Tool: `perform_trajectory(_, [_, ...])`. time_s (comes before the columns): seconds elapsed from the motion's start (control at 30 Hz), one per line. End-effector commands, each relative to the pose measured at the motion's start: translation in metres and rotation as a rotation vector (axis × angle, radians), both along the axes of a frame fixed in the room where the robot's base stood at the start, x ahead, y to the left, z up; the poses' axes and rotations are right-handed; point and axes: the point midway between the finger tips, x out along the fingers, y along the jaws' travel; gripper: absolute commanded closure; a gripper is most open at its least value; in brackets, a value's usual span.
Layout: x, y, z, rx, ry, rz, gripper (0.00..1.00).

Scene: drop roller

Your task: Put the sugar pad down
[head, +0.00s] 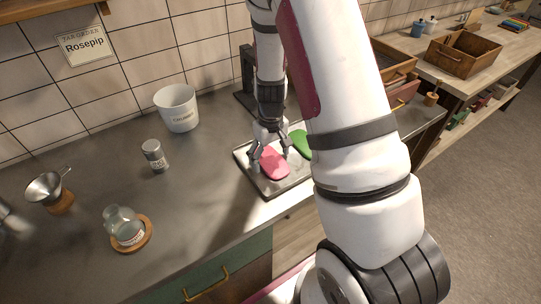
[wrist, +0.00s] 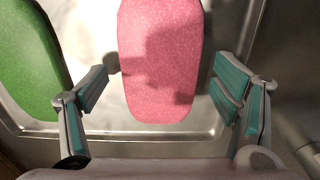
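A pink pad with a speckled, sugary surface (head: 273,165) lies flat on a metal tray (head: 267,189) on the counter. A green pad (head: 300,142) lies beside it on the same tray. My gripper (head: 269,156) is over the tray with its fingers spread on either side of the pink pad. In the wrist view the pink pad (wrist: 160,60) sits between the two open fingers (wrist: 160,90), with a gap on each side. The green pad (wrist: 25,65) is at the left there, outside the fingers. I cannot tell which pad is called the sugar pad.
A white bucket (head: 178,108), a labelled shaker (head: 154,156), a glass jar on a round wooden coaster (head: 147,240) and a metal funnel (head: 45,187) stand left of the tray. Wooden crates (head: 458,55) stand at the far right. The counter just left of the tray is clear.

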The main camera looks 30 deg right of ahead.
Motion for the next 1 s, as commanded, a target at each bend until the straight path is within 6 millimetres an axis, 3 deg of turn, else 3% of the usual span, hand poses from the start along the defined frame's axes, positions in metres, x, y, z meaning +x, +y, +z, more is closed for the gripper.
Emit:
perform_trajectory(0.27, [0.001, 0.0, 0.01, -0.001, -0.003, 0.001, 0.19])
perform_trajectory(0.7, [0.001, 0.0, 0.091, -0.001, -0.005, 0.001, 0.19])
perform_trajectory(1.0, [0.0, 0.001, 0.123, 0.0, -0.004, 0.001, 0.19])
